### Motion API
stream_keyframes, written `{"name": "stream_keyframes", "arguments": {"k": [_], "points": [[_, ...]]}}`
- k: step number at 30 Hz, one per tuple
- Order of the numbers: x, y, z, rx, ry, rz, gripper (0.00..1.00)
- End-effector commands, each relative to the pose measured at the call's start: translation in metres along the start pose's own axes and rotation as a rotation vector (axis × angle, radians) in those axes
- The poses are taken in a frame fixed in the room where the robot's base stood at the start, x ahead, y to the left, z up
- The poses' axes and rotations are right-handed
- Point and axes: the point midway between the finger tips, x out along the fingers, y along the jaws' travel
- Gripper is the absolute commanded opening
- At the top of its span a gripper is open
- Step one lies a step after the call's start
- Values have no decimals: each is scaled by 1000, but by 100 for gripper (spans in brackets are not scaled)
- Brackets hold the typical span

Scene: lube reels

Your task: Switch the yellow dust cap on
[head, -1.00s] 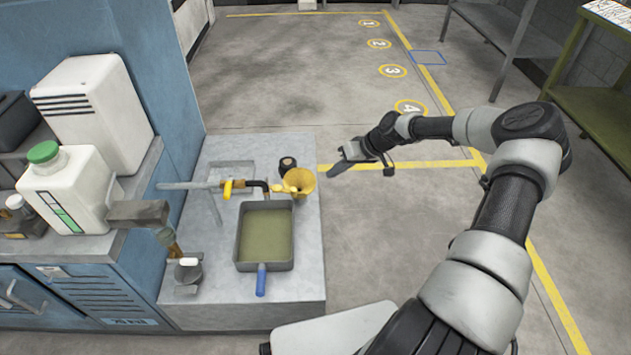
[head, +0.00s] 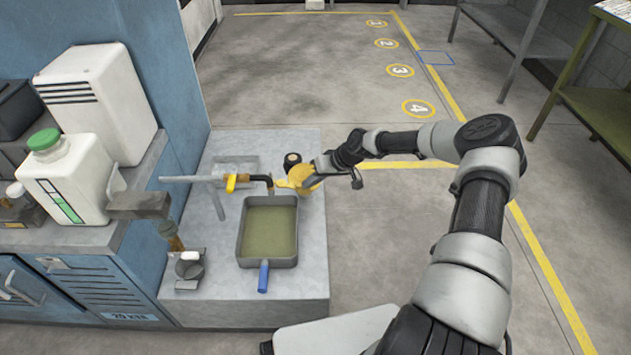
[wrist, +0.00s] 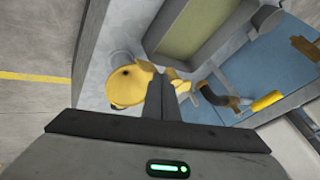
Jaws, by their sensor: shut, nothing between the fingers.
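My gripper (head: 308,178) is shut and empty. In the head view its fingers overlap the cap and hide part of it. In the wrist view the closed fingers (wrist: 160,92) lie just beside the cap's edge; I cannot tell if they touch it. A yellow fitting sits beside the cap, partly behind the fingers.
A grey tray (head: 241,235) of greenish fluid with a blue handle stands on the concrete block (head: 306,287). A yellow valve lever (head: 231,184) sits on the pipe. A black round item (head: 292,160) stands behind the cap. The floor at right is open.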

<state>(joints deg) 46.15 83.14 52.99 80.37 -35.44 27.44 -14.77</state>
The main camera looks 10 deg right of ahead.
Motion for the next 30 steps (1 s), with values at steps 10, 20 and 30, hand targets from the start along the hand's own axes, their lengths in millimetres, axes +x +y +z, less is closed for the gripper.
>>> {"name": "stream_keyframes", "arguments": {"k": [10,20,30], "points": [[-1,-1,0,8,4,5,0],[-2,-6,7,54,29,30,0],[-3,-16,15,102,54,54,0]]}}
